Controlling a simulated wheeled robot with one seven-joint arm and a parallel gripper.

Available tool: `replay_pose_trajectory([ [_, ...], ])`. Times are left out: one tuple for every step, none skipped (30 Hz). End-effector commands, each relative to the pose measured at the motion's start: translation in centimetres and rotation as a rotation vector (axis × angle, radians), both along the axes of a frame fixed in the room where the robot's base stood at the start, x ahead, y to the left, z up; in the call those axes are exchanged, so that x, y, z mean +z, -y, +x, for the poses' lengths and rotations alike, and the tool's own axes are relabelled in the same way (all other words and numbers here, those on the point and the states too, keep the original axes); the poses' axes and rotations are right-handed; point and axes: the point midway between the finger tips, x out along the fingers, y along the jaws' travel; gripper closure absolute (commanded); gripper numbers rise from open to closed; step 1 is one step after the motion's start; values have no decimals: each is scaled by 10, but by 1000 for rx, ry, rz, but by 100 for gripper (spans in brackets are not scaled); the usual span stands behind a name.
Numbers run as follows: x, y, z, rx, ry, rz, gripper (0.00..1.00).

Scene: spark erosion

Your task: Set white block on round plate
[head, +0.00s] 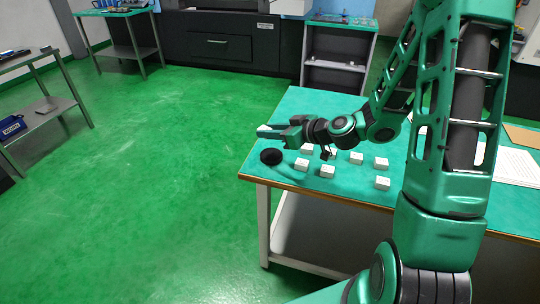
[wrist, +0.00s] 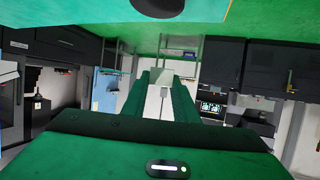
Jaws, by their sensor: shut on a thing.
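My gripper (head: 268,132) is shut on a white block (head: 263,127) and holds it level, above the table's left corner. In the wrist view, the white block (wrist: 154,101) shows between the two green fingers of my gripper (wrist: 166,82). The round plate (head: 271,157) is black and lies flat near the table's left corner, below my gripper in the head view. Its dark edge also shows at the top of the wrist view (wrist: 157,8). Nothing is seen on the part of the plate in view.
Several other white blocks (head: 327,171) stand on the green table (head: 310,101), right of the plate. White paper (head: 515,166) lies at the table's right. The plate is close to the table's front left edge.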

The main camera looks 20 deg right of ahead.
Motion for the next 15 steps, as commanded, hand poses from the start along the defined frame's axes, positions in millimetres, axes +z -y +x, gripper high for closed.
replay_pose_trajectory([
  [4,-17,-13,75,1,0,100],
  [6,-25,-20,117,2,-1,100],
  [9,-35,-29,169,3,-1,100],
  [11,-42,-35,202,3,-1,100],
  [13,-47,-41,233,3,-3,100],
  [16,-54,-47,269,3,-2,100],
  [18,-57,-52,290,3,-2,100],
  [19,-60,-55,306,2,-2,100],
  [20,-62,-57,324,2,-2,100],
  [20,-63,-59,333,2,-2,100],
  [20,-62,-58,341,2,-1,100],
  [17,-59,-56,344,1,-1,100],
  [15,-56,-54,345,0,-1,100],
  [12,-52,-51,344,-1,-1,100],
  [7,-46,-47,344,-1,0,100],
])
